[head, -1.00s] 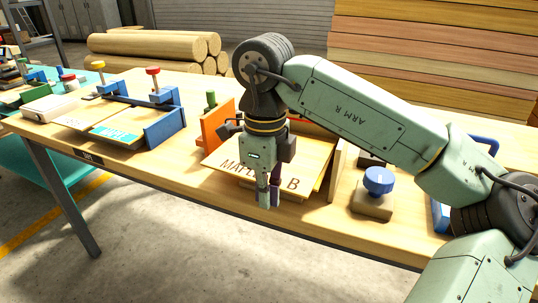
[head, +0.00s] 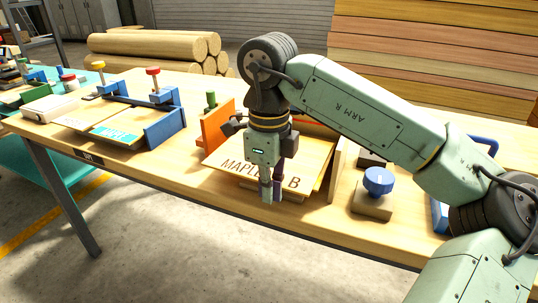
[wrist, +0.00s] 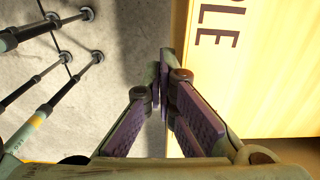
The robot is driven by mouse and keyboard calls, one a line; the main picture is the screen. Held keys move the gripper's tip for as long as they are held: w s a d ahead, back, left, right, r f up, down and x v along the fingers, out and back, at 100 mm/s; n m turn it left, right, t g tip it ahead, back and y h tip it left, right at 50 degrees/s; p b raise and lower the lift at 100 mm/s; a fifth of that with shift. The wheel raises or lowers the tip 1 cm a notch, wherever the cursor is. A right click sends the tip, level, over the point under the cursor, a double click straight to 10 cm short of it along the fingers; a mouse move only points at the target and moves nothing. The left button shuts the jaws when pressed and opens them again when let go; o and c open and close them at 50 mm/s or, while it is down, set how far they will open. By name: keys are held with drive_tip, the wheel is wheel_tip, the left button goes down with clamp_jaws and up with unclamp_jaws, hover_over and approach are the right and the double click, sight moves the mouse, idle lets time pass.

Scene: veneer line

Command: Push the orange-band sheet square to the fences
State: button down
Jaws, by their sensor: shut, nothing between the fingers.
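A pale wooden sheet marked MAPLE and B (head: 309,164) lies tilted by the orange fence (head: 215,126), its near edge towards the table's front. I see no orange band on its visible part; my gripper hides part of its middle. The sheet also fills the right side of the wrist view (wrist: 275,85). My gripper (head: 272,193) is shut and empty, pointing down at the sheet's near edge. In the wrist view its closed fingertips (wrist: 161,77) are beside the sheet's edge; I cannot tell whether they touch it.
A blue-knobbed block (head: 374,200) stands right of the sheet. To the left, a blue fence (head: 165,127) borders a sheet with a cyan label (head: 118,133). The table's front edge runs close below my gripper, with concrete floor (head: 170,230) beyond.

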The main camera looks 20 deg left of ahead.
drive_tip(key=shift+w, duration=1.2)
drive_tip(key=shift+s, duration=0.15)
drive_tip(key=shift+s, duration=1.15)
drive_tip(key=shift+r, duration=0.1)
wheel_tip(320, 180, up, 7)
drive_tip(key=p, duration=0.5)
